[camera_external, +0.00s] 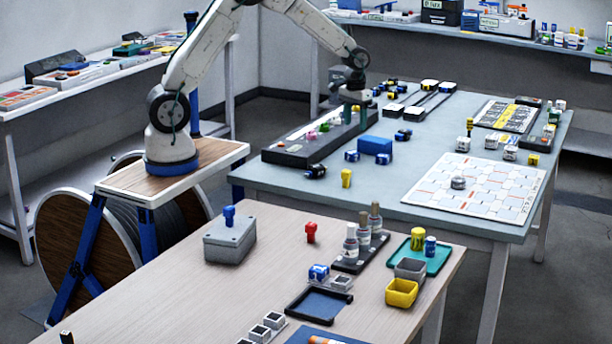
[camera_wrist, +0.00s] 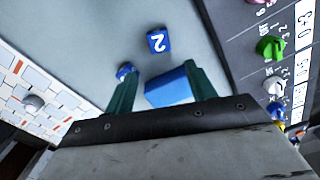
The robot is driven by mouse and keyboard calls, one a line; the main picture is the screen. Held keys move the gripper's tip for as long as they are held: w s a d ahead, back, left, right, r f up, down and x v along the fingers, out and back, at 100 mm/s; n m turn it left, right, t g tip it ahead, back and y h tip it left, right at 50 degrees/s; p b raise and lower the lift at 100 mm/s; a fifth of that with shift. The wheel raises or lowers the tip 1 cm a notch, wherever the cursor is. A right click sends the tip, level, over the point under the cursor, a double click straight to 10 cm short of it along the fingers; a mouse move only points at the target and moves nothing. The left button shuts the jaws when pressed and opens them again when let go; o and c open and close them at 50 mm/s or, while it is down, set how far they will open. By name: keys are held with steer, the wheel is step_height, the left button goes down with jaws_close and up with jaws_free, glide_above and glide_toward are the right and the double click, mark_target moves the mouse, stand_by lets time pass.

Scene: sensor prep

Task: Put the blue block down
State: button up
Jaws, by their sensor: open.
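The blue block (camera_external: 375,144) is a plain box resting on the grey-blue table (camera_external: 430,130), beside the dark control panel. My gripper (camera_external: 354,108) is above the table, over the panel's far end and up-left of the block in the external view. In the wrist view, my open gripper (camera_wrist: 160,72) has its two green fingers spread, with the blue block (camera_wrist: 170,87) showing between them. The block looks apart from the jaws; the exact height gap is hard to tell. The block's lower part is hidden by the gripper body in the wrist view.
The panel (camera_external: 320,138) with coloured knobs stands left of the block. A white patterned board (camera_external: 475,187) lies to the right, with bare table between.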

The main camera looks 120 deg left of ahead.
steer(key=shift+r, duration=0.75)
steer(key=s+d+r+m, duration=0.1)
steer(key=d+r+m, duration=0.1)
steer(key=d+r, duration=0.5)
steer(key=s+d+r+m, duration=0.1)
steer(key=d+r+m, duration=0.15)
steer(key=d, duration=0.85)
steer(key=s+d+r+m, duration=0.2)
steer(key=d+r, duration=0.4)
steer(key=d, duration=0.3)
steer(key=s+d+m+t, duration=0.1)
steer(key=s+d+m, duration=0.6)
steer(key=s+d, duration=1)
steer(key=shift+s+r, duration=0.4)
steer(key=shift+s, duration=0.6)
